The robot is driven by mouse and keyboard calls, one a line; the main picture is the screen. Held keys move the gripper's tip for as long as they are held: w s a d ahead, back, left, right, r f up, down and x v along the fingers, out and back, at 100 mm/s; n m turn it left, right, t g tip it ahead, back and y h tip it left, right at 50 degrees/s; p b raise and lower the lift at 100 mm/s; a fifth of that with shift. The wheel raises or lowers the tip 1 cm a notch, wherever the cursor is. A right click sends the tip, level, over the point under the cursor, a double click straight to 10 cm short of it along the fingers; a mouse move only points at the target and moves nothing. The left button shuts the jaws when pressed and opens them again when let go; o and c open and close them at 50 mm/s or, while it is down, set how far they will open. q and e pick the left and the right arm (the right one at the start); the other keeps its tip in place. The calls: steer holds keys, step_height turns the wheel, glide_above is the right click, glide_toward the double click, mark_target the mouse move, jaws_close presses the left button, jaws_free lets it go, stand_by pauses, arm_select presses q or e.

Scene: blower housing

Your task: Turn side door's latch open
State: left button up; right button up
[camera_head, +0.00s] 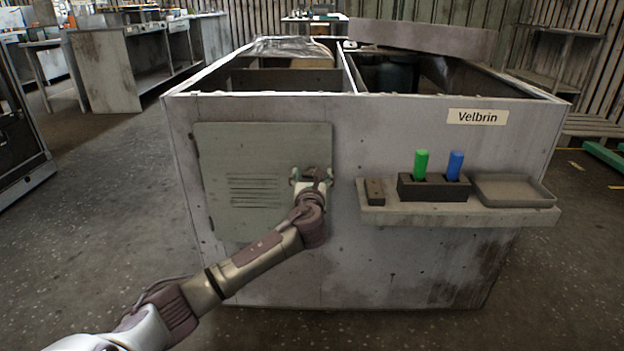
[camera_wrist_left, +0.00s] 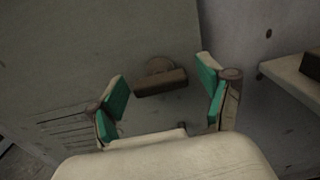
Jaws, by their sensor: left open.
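The side door (camera_head: 262,150) is a grey-green panel with vent slots on the front of the blower housing (camera_head: 420,270), and it looks shut. Its latch (camera_wrist_left: 161,78) is a dark brown bar on a round base, seen in the left wrist view near the door's right edge. In the head view the latch is mostly hidden behind my gripper. My left gripper (camera_head: 311,176) is in front of the latch. In the left wrist view the left gripper (camera_wrist_left: 163,98) is open, with green finger pads on either side of the latch and apart from it. My right gripper is not in view.
A shelf (camera_head: 400,215) sticks out right of the door, carrying a dark block (camera_head: 374,191), a holder (camera_head: 434,188) with a green peg (camera_head: 421,164) and a blue peg (camera_head: 455,165), and a shallow tray (camera_head: 513,190).

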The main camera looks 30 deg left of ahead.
arm_select(q)
steer(key=c, duration=1.2)
steer(key=shift+o, duration=0.2)
